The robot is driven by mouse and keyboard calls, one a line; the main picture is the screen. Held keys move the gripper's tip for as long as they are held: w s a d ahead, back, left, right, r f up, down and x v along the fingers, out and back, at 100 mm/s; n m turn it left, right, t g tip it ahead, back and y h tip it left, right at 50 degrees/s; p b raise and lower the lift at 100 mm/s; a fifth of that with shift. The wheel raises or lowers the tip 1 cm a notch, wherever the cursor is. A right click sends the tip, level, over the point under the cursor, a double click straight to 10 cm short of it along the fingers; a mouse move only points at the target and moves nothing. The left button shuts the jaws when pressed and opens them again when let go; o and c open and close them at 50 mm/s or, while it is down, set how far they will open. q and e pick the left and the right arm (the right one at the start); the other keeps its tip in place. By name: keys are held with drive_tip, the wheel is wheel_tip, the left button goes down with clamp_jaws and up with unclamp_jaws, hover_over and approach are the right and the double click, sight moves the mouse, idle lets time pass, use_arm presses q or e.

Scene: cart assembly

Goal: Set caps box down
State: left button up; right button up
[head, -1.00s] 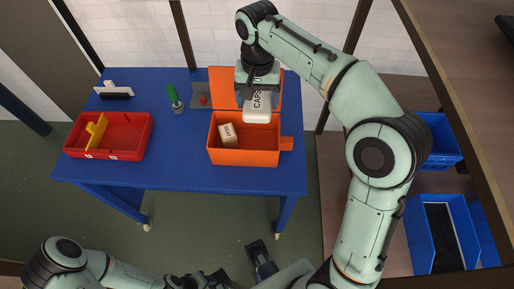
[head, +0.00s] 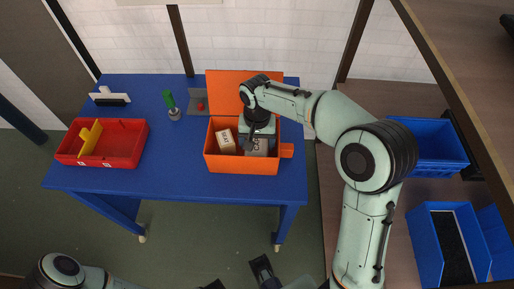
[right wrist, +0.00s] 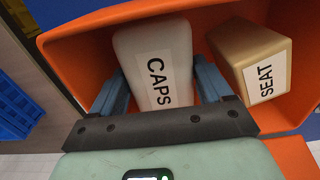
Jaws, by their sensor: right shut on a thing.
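The caps box, a whitish rounded block labelled CAPS (right wrist: 155,62), is between the two fingers of my right gripper (right wrist: 163,88), which is shut on it. In the head view the gripper (head: 257,138) reaches down into the orange box (head: 243,166), and the caps box (head: 258,149) is inside it on the right side. I cannot tell whether it touches the bottom. A tan box labelled SEAT (right wrist: 264,62) is on its right in the wrist view, with a gap between.
The orange box's lid (head: 230,85) stands open at the back. A red tray (head: 120,149) with a yellow piece (head: 90,137) is on the left of the blue table (head: 175,180). A green-handled tool (head: 170,103) stands behind. Blue bins (head: 428,145) are at right.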

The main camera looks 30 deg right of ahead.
sight(257, 149)
drive_tip(key=shift+f, duration=1.55)
drive_tip(key=shift+f+b, duration=0.15)
drive_tip(key=shift+b, duration=0.15)
drive_tip(key=o, duration=0.8)
drive_tip(key=shift+o, duration=0.2)
wheel_tip(257, 149, up, 12)
drive_tip(key=shift+r+p, duration=0.2)
drive_tip(key=shift+p, duration=0.95)
drive_tip(key=shift+f, duration=0.1)
